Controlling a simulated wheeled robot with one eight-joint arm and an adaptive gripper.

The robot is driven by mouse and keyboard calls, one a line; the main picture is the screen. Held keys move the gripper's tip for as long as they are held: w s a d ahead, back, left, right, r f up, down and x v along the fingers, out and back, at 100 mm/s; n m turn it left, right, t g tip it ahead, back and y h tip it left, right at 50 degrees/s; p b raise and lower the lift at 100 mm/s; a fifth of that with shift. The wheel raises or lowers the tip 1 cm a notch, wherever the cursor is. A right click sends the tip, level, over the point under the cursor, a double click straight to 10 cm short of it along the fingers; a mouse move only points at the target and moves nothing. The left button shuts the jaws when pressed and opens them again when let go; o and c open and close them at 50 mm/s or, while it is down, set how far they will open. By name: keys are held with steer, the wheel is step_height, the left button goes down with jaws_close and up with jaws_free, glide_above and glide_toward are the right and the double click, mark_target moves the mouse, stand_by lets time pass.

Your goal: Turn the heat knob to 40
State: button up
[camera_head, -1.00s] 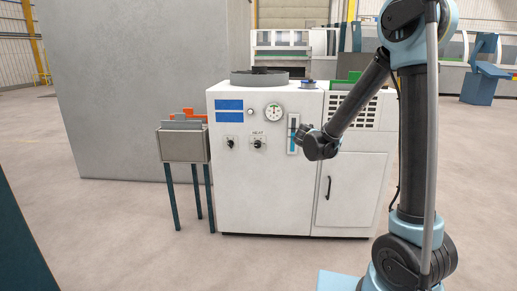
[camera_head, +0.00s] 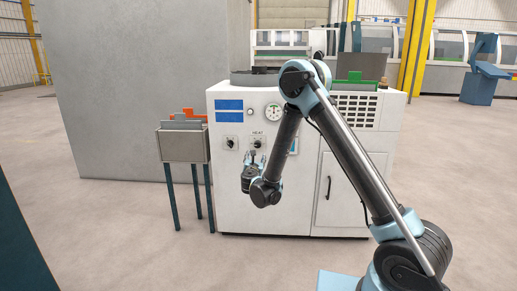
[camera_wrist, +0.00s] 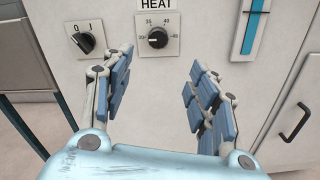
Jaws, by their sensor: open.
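The heat knob (camera_wrist: 158,39) is a round black knob on a pale square plate under a HEAT label in the wrist view. Its scale shows 35 and 40 along the top; the smaller marks at the sides are hard to read. In the head view the knob (camera_head: 258,144) is on the white cabinet's front. My gripper (camera_wrist: 160,62) is open and empty, its blue-padded fingers spread on either side below the knob and apart from it. In the head view my gripper (camera_head: 256,157) is in front of the cabinet just below the knob.
A 0/1 switch (camera_wrist: 86,43) is left of the heat knob. A blue vertical slider (camera_wrist: 252,25) is to its right, and a cabinet door handle (camera_wrist: 297,122) is lower right. A small stand (camera_head: 184,146) with trays is left of the white cabinet (camera_head: 235,190).

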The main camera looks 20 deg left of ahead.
mark_target(258, 145)
steer(key=x, duration=1.7)
steer(key=shift+w+a, duration=0.1)
steer(key=shift+a, duration=0.1)
steer(key=shift+c, duration=0.3)
steer(key=shift+f, duration=0.1)
steer(key=c, duration=1)
